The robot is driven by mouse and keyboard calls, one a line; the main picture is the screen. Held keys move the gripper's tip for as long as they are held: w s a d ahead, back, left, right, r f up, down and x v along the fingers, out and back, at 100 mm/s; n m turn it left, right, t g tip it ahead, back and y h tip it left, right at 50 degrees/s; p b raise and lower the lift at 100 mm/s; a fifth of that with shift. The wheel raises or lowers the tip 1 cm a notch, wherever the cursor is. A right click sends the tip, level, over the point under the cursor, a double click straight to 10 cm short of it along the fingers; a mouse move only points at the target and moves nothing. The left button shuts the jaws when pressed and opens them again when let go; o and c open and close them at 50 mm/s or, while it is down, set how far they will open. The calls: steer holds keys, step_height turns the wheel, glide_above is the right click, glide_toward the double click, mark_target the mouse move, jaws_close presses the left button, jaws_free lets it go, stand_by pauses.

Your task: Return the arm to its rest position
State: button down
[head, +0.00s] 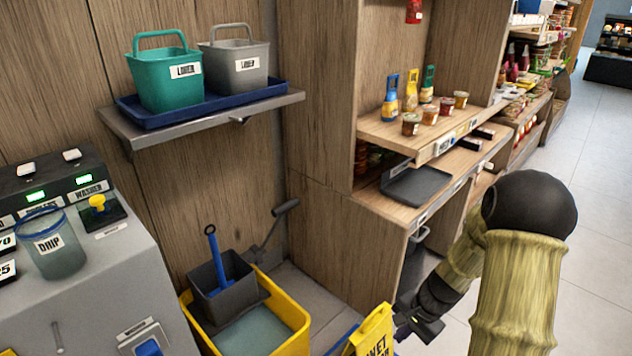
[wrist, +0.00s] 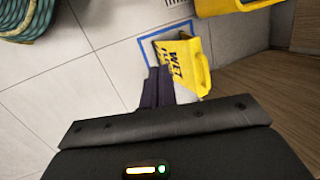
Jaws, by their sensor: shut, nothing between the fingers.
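My arm (head: 520,270) reaches in from the lower right of the head view, bent at a black elbow joint. Its sleeve is yellow-green. My gripper (head: 428,322) hangs low, just right of a yellow wet-floor sign (head: 372,335). In the wrist view my gripper (wrist: 158,84) points down over the tiled floor, its dark fingers together with nothing held. The sign (wrist: 185,65) also shows there, close past the fingertips; whether they touch cannot be told.
A yellow mop bucket (head: 300,318) stands left of the sign. A grey machine (head: 95,290) with a drip cup (head: 52,250) is at the left. A wall shelf (head: 135,135) holds two pails. Wooden shelving (head: 330,230) rises behind my arm. Open floor (head: 600,270) lies right.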

steer(key=s+a+r+n+t+h+p, duration=0.1)
steer(key=s+a+r+n+h, duration=0.15)
steer(key=s+r+n, duration=0.5)
steer(key=s+a+r+n+t+h+p, duration=0.1)
steer(key=s+a+r+n+p, duration=0.2)
steer(key=r, duration=0.7)
step_height(320, 180, up, 38)
steer(key=p, duration=3.6)
steer(key=shift+s+f+m+p, duration=0.15)
steer(key=shift+s+m+p, duration=0.2)
steer(key=shift+s, duration=0.05)
